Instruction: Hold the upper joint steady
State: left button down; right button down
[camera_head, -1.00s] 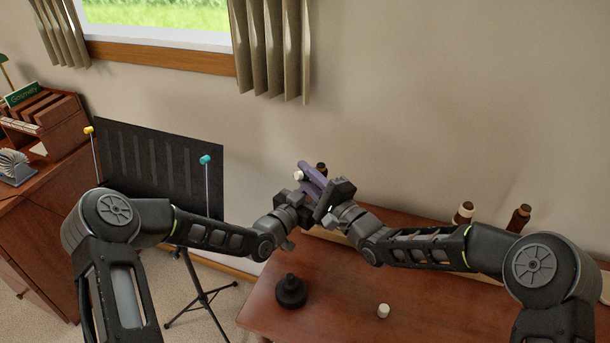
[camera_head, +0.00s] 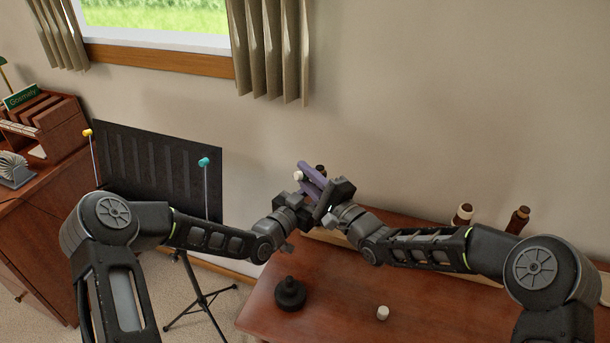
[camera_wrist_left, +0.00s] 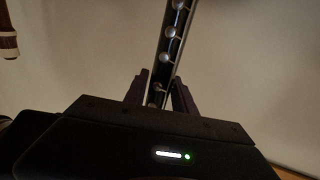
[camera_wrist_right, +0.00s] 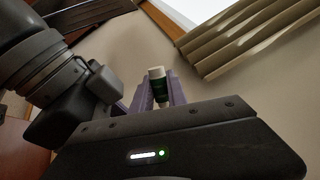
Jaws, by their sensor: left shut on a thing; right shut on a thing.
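The upper joint (camera_wrist_left: 172,42) is a dark tube with silvery keys in the left wrist view. My left gripper (camera_wrist_left: 160,84) is shut on its lower part, and the tube rises from between the fingers, slightly tilted. My right gripper (camera_wrist_right: 160,80) is shut on a small white and green tube (camera_wrist_right: 157,88), whose pale end also shows in the head view (camera_head: 298,175). In the head view both grippers meet close together above the table's back left, with purple fingers showing. Most of the joint is hidden there, and I cannot tell whether the tube touches it.
The brown table (camera_head: 340,290) holds a black round-based peg (camera_head: 290,293) and a small white cap (camera_head: 382,312). Two brown pieces (camera_head: 461,215) stand upright at the back right. A black music stand (camera_head: 155,165) is at the left.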

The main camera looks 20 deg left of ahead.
jog(key=shift+d, duration=0.15)
jog(key=shift+w+f, duration=0.15)
jog(key=shift+f, duration=0.15)
dwell(0.9)
jog(key=shift+a+r, duration=0.2)
jog(key=shift+r, duration=0.15)
jog(key=shift+f, duration=0.35)
dwell(0.8)
jog(key=shift+f, duration=0.4)
jog(key=shift+s+a+f, duration=0.1)
jog(key=shift+s+f, duration=0.25)
jog(key=shift+f, duration=0.1)
jog(key=shift+a+r, duration=0.1)
jog(key=shift+a, duration=0.15)
dwell(0.6)
jog(key=shift+r, duration=0.1)
